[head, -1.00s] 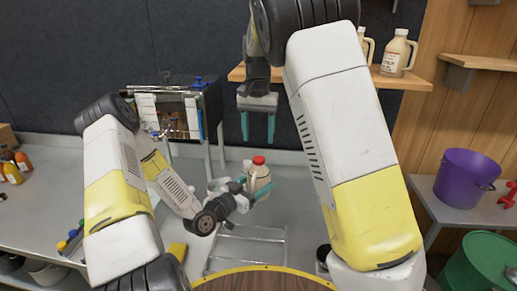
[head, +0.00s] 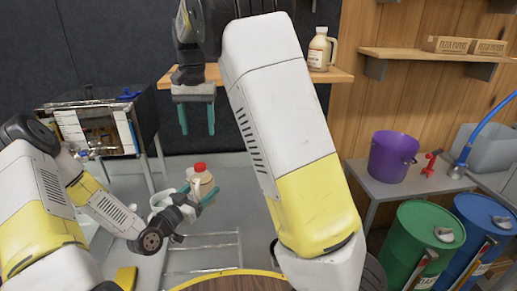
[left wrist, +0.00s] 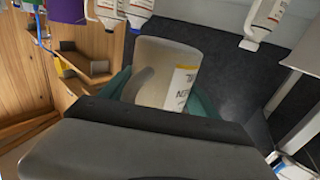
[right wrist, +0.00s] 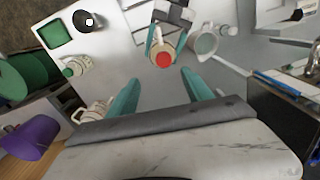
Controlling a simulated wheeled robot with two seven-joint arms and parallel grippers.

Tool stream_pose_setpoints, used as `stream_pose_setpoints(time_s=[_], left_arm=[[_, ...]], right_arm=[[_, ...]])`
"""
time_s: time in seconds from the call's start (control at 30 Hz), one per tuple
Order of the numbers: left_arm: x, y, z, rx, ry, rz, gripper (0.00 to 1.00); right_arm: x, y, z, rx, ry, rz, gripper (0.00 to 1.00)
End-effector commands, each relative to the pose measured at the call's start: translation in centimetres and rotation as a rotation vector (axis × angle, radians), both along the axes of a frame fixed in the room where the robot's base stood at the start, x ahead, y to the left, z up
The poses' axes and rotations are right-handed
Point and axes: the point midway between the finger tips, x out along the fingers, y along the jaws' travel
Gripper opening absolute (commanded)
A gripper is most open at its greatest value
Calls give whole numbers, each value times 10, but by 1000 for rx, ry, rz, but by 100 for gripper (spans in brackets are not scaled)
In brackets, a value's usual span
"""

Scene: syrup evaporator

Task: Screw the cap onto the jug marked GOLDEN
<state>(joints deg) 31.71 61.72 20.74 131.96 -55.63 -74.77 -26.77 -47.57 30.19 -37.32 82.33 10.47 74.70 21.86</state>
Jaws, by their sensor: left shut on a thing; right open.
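A cream jug (head: 206,186) with a red cap (head: 199,168) on its top stands upright in my left gripper (head: 198,196), above the table. The left wrist view shows the jug (left wrist: 155,68) between the teal fingers, its label (left wrist: 181,85) only partly readable, so the name cannot be made out. In the right wrist view the red cap (right wrist: 163,60) is seen from above; how tightly it sits cannot be told. My right gripper (head: 196,118) is open and empty, pointing down above the red cap, with a clear gap.
A shelf jug (head: 320,50) stands at the back. A purple bucket (head: 393,157), green drum (head: 424,240) and blue drum (head: 483,235) are at right. In the right wrist view a grey pitcher (right wrist: 204,43) is beside the held jug. A wire rack (head: 203,255) lies in front.

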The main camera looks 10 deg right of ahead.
Motion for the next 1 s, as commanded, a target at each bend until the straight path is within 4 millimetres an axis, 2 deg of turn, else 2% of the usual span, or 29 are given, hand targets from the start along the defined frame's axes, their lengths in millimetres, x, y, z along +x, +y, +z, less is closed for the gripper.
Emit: stream_pose_setpoints(time_s=[0.17,0.3,0.5,0.77,1.0], left_arm=[[0,0,1,-2,-4,-1,0],[0,0,1,-2,-4,-1,0],[0,0,1,-2,-4,-1,0],[0,0,1,-2,-4,-1,0],[0,0,1,-2,-4,-1,0]], right_arm=[[-23,-43,17,101,-21,-2,59],[-52,-75,30,180,-65,15,59],[-100,-111,46,252,-162,59,59],[-171,-141,54,262,-327,130,59],[-229,-156,44,188,-477,194,59]])
